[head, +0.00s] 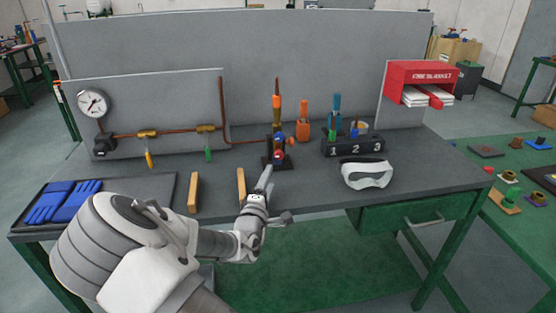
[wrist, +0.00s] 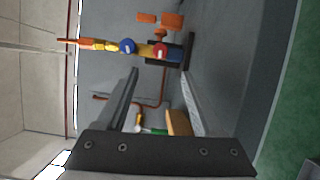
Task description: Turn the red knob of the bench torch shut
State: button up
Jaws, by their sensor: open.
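The bench torch (head: 276,104) stands upright at the middle of the bench, with an orange and yellow tube on a dark base. Its red knob (head: 279,155) sits low on the body, below a blue knob (head: 279,137). In the wrist view the torch lies sideways across the top, with the red knob (wrist: 160,50) beyond the fingertips and the blue knob (wrist: 127,46) to its left. My gripper (head: 268,172) is just in front of the torch base in the head view. In the wrist view my gripper (wrist: 161,72) is open and empty, its fingers apart from the knob.
Two wooden blocks (head: 194,192) stand left of my gripper. White goggles (head: 367,173) and a numbered black holder (head: 353,147) are to the right. Copper piping with a gauge (head: 93,103) runs along the back panel. Blue gloves (head: 63,201) lie on the left.

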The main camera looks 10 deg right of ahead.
aim_at(279, 156)
jog(key=b+x, duration=0.1)
jog(key=x, duration=1.1)
jog(key=shift+r, duration=0.1)
grip_shut()
